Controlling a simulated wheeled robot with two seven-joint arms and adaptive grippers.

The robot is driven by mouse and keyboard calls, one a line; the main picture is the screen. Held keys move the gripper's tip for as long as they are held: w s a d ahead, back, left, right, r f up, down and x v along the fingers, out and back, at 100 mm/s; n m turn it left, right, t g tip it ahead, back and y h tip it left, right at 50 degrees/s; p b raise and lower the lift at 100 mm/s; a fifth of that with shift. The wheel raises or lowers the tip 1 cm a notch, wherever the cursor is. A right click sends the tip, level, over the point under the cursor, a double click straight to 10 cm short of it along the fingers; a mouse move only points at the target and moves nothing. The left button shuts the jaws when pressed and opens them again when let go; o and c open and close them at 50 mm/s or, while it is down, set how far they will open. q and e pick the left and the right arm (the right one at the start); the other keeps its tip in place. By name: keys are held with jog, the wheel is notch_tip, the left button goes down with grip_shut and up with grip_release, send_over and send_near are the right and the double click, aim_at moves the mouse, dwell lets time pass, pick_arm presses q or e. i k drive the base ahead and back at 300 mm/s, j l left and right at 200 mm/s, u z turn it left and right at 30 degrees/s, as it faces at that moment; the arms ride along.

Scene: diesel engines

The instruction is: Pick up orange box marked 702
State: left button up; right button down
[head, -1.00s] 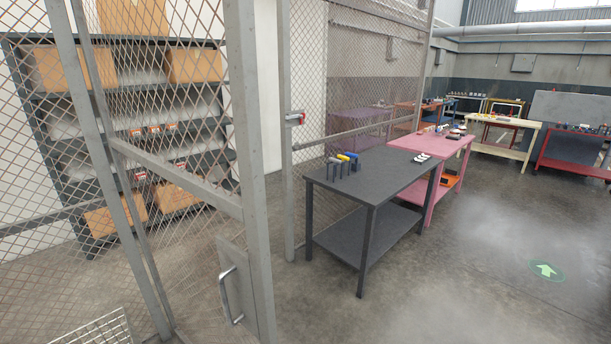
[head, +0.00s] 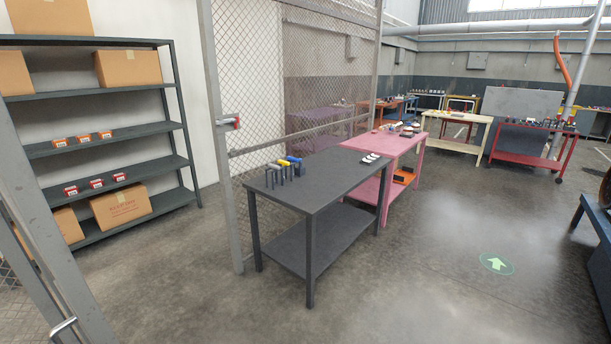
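Several small boxes stand on a dark grey shelf rack at the left. The upper row has orange boxes with white labels: a left one (head: 60,142), a middle one (head: 83,138) and a right one (head: 105,134). A row of red boxes (head: 96,183) stands on the shelf below. The numbers on the labels are too small to read, so I cannot tell which box is 702. Neither of my grippers is in view.
A mesh gate (head: 45,225) with a metal handle stands at the near left. A mesh fence post (head: 218,150) is right of the opening. A dark table (head: 310,190) and pink table (head: 385,150) stand beyond. Cardboard cartons (head: 121,205) share the rack. Floor before the rack is clear.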

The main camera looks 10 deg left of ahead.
aim_at(81, 139)
jog(key=i+l, duration=0.2)
jog(key=i, duration=0.2)
jog(key=i+l+z, duration=0.1)
jog(key=i+l, duration=0.15)
jog(key=i+u, duration=0.3)
jog(key=i+l+u, duration=0.15)
jog(key=i+u, duration=0.15)
jog(key=i, duration=0.2)
jog(key=i+u, duration=0.3)
jog(key=u, duration=0.15)
jog(key=i+u, duration=0.45)
jog(key=i+j+u, duration=0.1)
jog(key=i+u, duration=0.55)
jog(key=u, duration=0.15)
jog(key=i+u, duration=0.25)
jog(key=i, duration=0.55)
jog(key=i+j+z, duration=0.1)
jog(key=i+z, duration=0.15)
jog(key=i, duration=1.4)
jog(key=i+u, duration=0.15)
jog(key=i, duration=0.25)
jog(key=i+l+u, duration=0.15)
jog(key=i, duration=0.25)
